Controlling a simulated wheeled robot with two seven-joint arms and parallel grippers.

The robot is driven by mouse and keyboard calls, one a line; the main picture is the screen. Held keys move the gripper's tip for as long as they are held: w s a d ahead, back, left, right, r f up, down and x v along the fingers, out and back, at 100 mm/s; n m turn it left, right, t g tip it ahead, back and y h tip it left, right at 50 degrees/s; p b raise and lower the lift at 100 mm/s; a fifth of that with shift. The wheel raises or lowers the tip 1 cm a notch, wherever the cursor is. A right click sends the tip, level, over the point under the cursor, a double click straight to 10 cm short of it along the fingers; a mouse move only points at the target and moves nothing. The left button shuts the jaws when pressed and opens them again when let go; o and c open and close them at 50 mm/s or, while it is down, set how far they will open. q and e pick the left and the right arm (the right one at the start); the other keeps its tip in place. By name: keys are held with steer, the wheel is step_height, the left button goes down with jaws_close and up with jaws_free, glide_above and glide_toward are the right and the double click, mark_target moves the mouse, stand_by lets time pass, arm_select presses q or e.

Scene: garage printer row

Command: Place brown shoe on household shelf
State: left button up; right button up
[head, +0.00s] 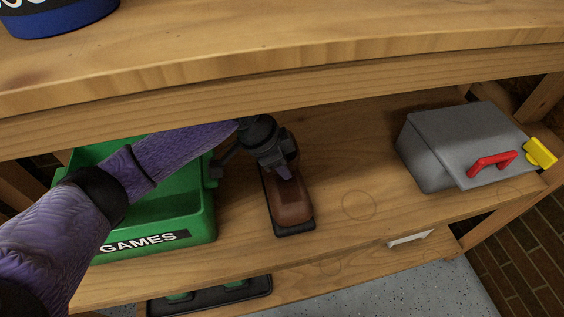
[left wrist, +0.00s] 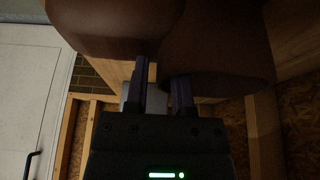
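The brown shoe (head: 292,207) is on the middle wooden shelf (head: 352,165) in the head view, over a thin dark base or sole, between a green bin and a grey toolbox. My left gripper (head: 286,172) reaches in from the left and is at the shoe's far part. The exact contact is dark and partly hidden. My right gripper is not in view.
The green bin (head: 196,222) marked GAMES stands close left of the shoe. The grey toolbox (head: 455,140) with a red handle stands at the right. Bare shelf lies between shoe and toolbox. The upper board (head: 300,75) overhangs from above. A dark tray (head: 210,295) is lower down.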

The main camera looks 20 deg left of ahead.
arm_select(q)
steer(key=shift+o, duration=0.6)
steer(key=shift+r, duration=0.4)
steer(key=p+v, duration=0.5)
steer(key=v, duration=0.2)
steer(key=shift+s+a+r, duration=0.1)
steer(key=shift+s+a, duration=0.05)
steer(key=shift+f, duration=0.2)
